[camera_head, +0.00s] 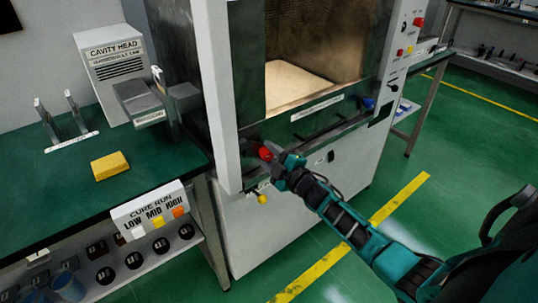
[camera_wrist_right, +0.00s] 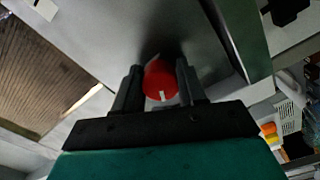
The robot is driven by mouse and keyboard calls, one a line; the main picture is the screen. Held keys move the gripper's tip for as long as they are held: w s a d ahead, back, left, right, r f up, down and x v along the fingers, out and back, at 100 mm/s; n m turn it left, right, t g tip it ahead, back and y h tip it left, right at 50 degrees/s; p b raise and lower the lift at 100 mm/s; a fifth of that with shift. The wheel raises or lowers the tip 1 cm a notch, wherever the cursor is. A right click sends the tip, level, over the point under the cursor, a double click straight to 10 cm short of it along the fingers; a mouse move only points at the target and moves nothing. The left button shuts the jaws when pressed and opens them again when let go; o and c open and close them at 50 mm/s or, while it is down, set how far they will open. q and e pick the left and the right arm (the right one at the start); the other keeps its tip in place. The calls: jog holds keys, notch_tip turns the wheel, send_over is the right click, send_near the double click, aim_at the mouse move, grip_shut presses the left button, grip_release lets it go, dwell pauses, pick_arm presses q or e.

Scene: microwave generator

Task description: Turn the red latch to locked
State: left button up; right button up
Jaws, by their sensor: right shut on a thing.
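The red latch (camera_head: 265,153) is a small round knob on the front of the microwave cabinet (camera_head: 305,187), low and left under the chamber opening. My right gripper (camera_head: 273,153) reaches it from the lower right and is shut on it. In the right wrist view the red latch (camera_wrist_right: 160,82) sits between the two dark fingers of my right gripper (camera_wrist_right: 157,88). A short white mark shows at the lower middle of its face. My left gripper is not in view.
A yellow knob (camera_head: 263,199) sits below the latch and a blue knob (camera_head: 368,103) to the right. A green bench (camera_head: 60,190) at left carries a yellow sponge (camera_head: 110,166) and a cavity head box (camera_head: 115,70). Green floor is free at right.

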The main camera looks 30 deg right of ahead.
jog(key=o, duration=1.1)
jog(key=shift+c, duration=0.2)
jog(key=s+d, duration=0.1)
jog(key=s, duration=1.2)
jog(key=shift+p, duration=0.3)
jog(key=s+a+f+m+g, duration=0.2)
jog(key=s+a+f+m, duration=0.2)
jog(key=a+f, duration=0.1)
jog(key=shift+a+f+m+g, duration=0.15)
jog(key=shift+a+m+g, duration=0.2)
jog(key=shift+a, duration=0.45)
jog(key=s+a+f+m+g, duration=0.1)
jog(key=s+a+m, duration=0.1)
jog(key=s+a, duration=0.1)
jog(key=s+a+f+m+g, duration=0.2)
jog(key=s+a, duration=0.1)
jog(key=a, duration=0.2)
jog(key=s+a+f+m+g+y, duration=0.1)
jog(key=s+a+f+m, duration=0.1)
jog(key=s+a, duration=0.1)
jog(key=shift+a+g, duration=0.25)
jog(key=shift+a, duration=0.2)
